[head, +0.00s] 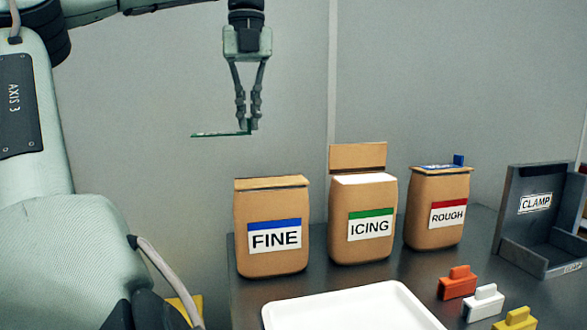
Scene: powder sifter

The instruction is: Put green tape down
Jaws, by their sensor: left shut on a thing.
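My left gripper (249,125) hangs from the top of the head view, fingers pointing down, above the FINE bag. It is shut on the green tape (215,134), a thin flat green strip with a tab at its right end, held level in the air. The ICING bag (362,220) has a green stripe on its label and its top flap stands up, showing a white inside. The FINE bag (271,230) has a blue stripe and a closed-looking top. The ROUGH bag (438,210) has a red stripe, with a blue piece (457,160) on its top. My right gripper is not in view.
A white tray (350,308) lies in front of the bags. Orange (457,283), white (483,302) and yellow (516,320) handled blocks sit to its right. A dark CLAMP holder (538,205) stands at the right. A grey wall is behind the dark table.

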